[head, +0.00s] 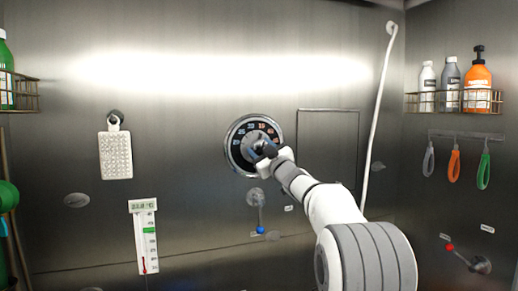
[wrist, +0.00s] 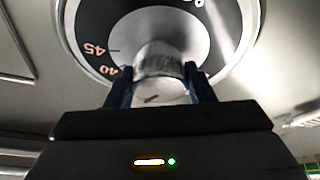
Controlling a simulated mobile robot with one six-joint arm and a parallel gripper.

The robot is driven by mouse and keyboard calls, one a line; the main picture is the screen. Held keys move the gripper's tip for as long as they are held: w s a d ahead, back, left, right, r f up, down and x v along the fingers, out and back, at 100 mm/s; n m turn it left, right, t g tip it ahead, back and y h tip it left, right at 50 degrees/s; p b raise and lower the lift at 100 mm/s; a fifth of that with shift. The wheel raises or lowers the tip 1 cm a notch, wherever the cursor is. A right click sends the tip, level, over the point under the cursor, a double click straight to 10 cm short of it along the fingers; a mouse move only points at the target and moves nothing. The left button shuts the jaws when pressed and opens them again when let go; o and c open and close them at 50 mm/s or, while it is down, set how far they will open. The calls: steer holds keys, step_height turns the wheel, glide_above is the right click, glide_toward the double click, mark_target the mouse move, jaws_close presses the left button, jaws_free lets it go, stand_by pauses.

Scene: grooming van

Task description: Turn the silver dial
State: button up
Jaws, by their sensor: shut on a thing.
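The silver dial (head: 251,132) is mounted on the metal wall, with a black ring of numbers (head: 236,140) around it. In the wrist view the dial's knob (wrist: 158,60) stands out from the silver face (wrist: 150,28), and the marks 40 and 45 show on the ring at left. My gripper (head: 264,150) is at the dial, with its fingers on both sides of the knob, shut on it; it also shows in the wrist view (wrist: 160,88). My gripper and arm hide the lower right part of the dial in the head view.
Below the dial is a lever with a blue tip (head: 261,229). A thermometer (head: 144,236) and a white textured pad (head: 115,154) are at left. A panel outline (head: 328,150) and a white hose (head: 378,112) are at right. Bottles (head: 478,82) stand in a rack above hanging loops (head: 454,165).

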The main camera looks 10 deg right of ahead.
steer(key=n+g+p, duration=0.1)
steer(key=n, duration=0.1)
steer(key=n+g+y+p, duration=0.1)
steer(key=n, duration=0.2)
steer(key=shift+d+r+y, duration=0.1)
steer(key=shift+r+y, duration=0.05)
steer(key=shift+y, duration=0.15)
steer(key=n+g+p, duration=0.1)
steer(key=n+p, duration=0.1)
steer(key=n, duration=0.2)
steer(key=shift+y, duration=0.4)
steer(key=n+g+p, duration=0.1)
steer(key=n+p, duration=0.1)
steer(key=n, duration=0.1)
steer(key=shift+n+g, duration=0.4)
steer(key=shift+n+g+p, duration=0.5)
steer(key=shift+n+p, duration=0.2)
steer(key=shift+n, duration=0.2)
steer(key=shift+f, duration=0.2)
steer(key=o, duration=1)
steer(key=shift+c, duration=0.2)
